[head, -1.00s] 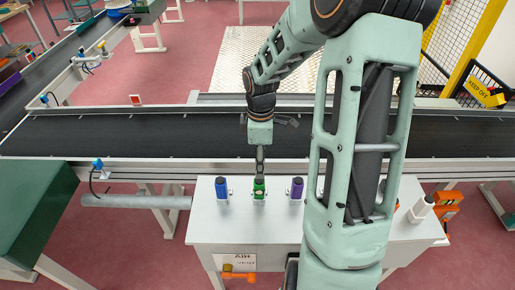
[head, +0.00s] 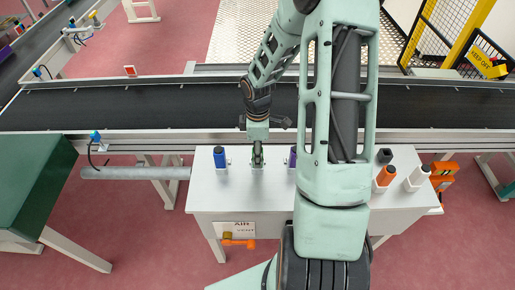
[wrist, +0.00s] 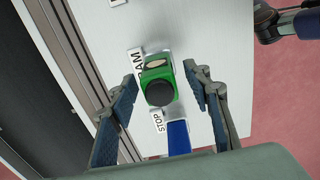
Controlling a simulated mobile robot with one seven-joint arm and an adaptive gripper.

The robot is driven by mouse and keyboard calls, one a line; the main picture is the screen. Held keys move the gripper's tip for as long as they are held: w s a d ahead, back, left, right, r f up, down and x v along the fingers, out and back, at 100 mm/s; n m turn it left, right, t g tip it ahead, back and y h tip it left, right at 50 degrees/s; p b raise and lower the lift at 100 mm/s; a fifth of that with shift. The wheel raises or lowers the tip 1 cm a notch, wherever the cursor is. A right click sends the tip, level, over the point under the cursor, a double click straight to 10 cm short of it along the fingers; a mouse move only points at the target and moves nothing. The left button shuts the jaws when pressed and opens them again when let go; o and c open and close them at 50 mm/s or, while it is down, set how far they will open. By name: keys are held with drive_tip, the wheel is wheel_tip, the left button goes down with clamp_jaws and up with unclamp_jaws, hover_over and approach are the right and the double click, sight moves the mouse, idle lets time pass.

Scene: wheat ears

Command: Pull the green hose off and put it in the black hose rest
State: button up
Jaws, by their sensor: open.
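The green hose (wrist: 160,74) with a dark round end shows in the wrist view, between my two fingers, which stand apart on either side of it. A gap shows on each side, so I see no grip. In the head view my gripper (head: 257,150) is over the hose's place on the white table, largely hiding it. A black holder (head: 384,156), which looks like the black hose rest, stands at the table's right end, behind an orange one (head: 386,175).
A blue hose (head: 220,157) stands left of my gripper and a purple one (head: 293,157), partly covered by my arm, stands right. A white holder (head: 417,178) is near the table's right edge. The dark conveyor (head: 150,110) runs behind the table.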

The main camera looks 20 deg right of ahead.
clamp_jaws()
idle(0.6)
drive_tip(key=shift+r+p, duration=0.55)
drive_tip(key=shift+r, duration=0.1)
idle(0.4)
drive_tip(key=c, duration=0.8)
unclamp_jaws()
clamp_jaws()
drive_tip(key=shift+r, duration=0.1)
